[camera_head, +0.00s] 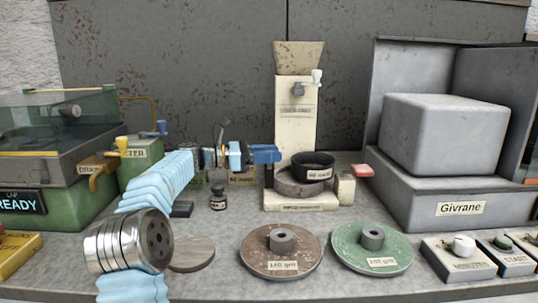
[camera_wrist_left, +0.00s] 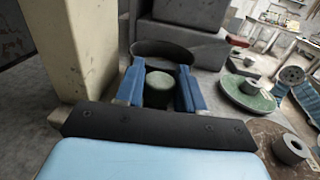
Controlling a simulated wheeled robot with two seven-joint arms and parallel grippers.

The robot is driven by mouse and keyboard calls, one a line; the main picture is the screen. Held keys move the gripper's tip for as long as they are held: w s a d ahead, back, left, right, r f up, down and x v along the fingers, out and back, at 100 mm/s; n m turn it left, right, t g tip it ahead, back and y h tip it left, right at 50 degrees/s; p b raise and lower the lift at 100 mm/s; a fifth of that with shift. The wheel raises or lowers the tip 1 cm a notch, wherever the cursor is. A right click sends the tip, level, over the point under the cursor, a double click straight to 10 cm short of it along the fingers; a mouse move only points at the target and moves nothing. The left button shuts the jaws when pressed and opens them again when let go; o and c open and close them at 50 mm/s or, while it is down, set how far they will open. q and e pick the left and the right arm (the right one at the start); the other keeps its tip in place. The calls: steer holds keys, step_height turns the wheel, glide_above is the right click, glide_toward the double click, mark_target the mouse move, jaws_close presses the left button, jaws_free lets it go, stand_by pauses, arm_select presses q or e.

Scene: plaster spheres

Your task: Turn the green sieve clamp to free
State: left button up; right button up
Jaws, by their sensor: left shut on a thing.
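The green sieve clamp (camera_wrist_left: 159,88) shows in the left wrist view as a round green knob between the blue fingers of my left gripper (camera_wrist_left: 160,92), which is shut on it. In the head view my left gripper (camera_head: 268,163) reaches in from the left, in front of the cream sieve column, and hides the clamp. The black sieve ring (camera_head: 313,166) sits on a grey round base (camera_head: 302,187) just right of the fingers. It also shows beyond the clamp in the left wrist view (camera_wrist_left: 163,51). My right gripper is in neither view.
The cream column (camera_head: 296,125) stands close by the gripper. A brown disc (camera_head: 262,262) and a green disc (camera_head: 350,252) lie in front. A grey box labelled Givrane (camera_head: 460,209) is at right, a green machine (camera_head: 62,212) at left. Some bench is bare between them.

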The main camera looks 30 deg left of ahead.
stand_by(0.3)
arm_select(q)
steer(key=o, duration=0.9)
steer(key=v, duration=0.7)
steer(key=shift+s+a, duration=0.15)
steer(key=shift+a, duration=0.1)
